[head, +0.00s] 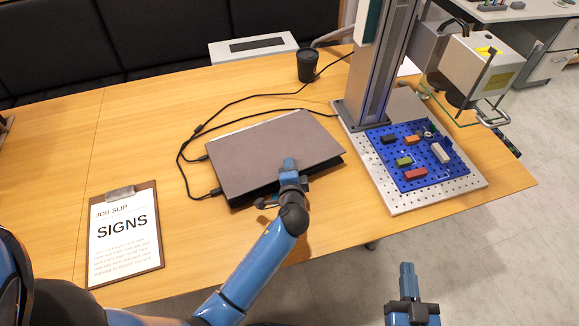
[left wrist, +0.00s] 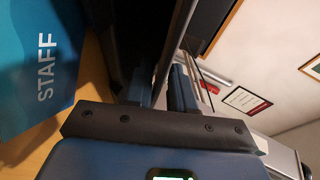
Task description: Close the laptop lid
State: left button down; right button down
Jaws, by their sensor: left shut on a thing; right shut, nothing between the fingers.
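The laptop (head: 270,152) lies on the wooden table in the head view. Its brown-grey lid is low over the dark base, with a dark gap along the front and right edges. My left gripper (head: 290,172) is at the lid's front edge, shut on the lid. In the left wrist view, the left gripper's fingers (left wrist: 160,92) stand against a dark part of the laptop (left wrist: 140,35); the exact contact is in shadow. My right gripper (head: 407,282) is shut and empty, off the table's front edge at the lower right.
A clipboard (head: 125,240) reading SIGNS lies to the left. The laser marker's column (head: 385,65) and blue fixture plate (head: 448,170) stand to the right. Black cables run behind the laptop near a black cup (head: 307,66). A blue STAFF item (left wrist: 40,65) shows in the left wrist view.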

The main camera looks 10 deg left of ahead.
pick_arm(q)
jog(key=shift+s+a+f, duration=0.1)
jog(key=shift+f, duration=0.3)
jog(key=c, duration=1.4)
grip_release()
jog(key=shift+o, duration=0.7)
jog(key=shift+a, duration=0.1)
jog(key=shift+r, duration=0.1)
jog(key=v, duration=1)
jog(key=shift+s+r, duration=0.15)
jog(key=shift+s, duration=0.1)
jog(key=shift+c, duration=0.3)
